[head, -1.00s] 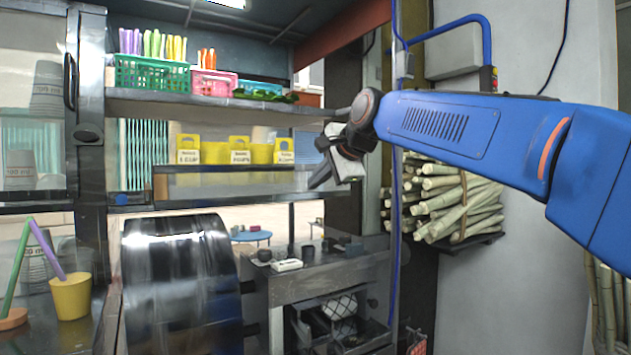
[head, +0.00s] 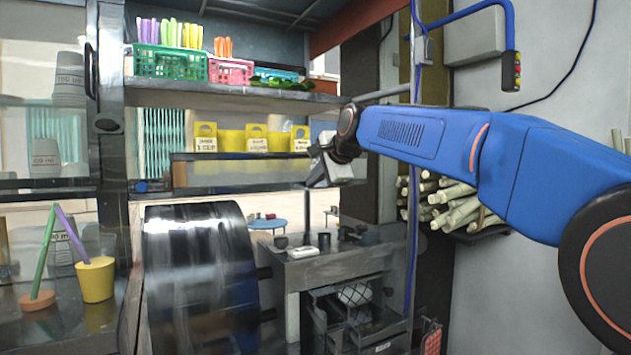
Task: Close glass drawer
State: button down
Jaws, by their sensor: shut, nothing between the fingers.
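A glass-fronted cabinet with a dark metal frame (head: 112,130) stands at the left of the head view. A black upright handle (head: 90,70) is on its frame. Behind the glass are stacks of cups (head: 69,72) and, lower down, a yellow cup (head: 95,280) with green and purple straws. I cannot tell for sure which part is the glass drawer or how far open it is. My gripper (head: 312,178) is shut and empty. It is near the right end of the shelf with yellow bins, well to the right of the cabinet.
A shelf (head: 230,97) holds green and pink baskets. Yellow price bins (head: 257,139) stand below it. A large metal drum (head: 200,270) is in the lower middle, beside a grey machine (head: 330,265).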

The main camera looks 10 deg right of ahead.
jog(key=w+a, duration=0.1)
jog(key=w, duration=0.3)
jog(key=w+a, duration=0.2)
jog(key=w, duration=0.2)
jog(key=w+a, duration=0.1)
jog(key=w, duration=0.3)
jog(key=shift+w+a, duration=0.25)
jog(key=shift+w, duration=0.05)
jog(key=shift+w+r, duration=0.1)
jog(key=shift+w, duration=0.05)
jog(key=shift+a, duration=0.1)
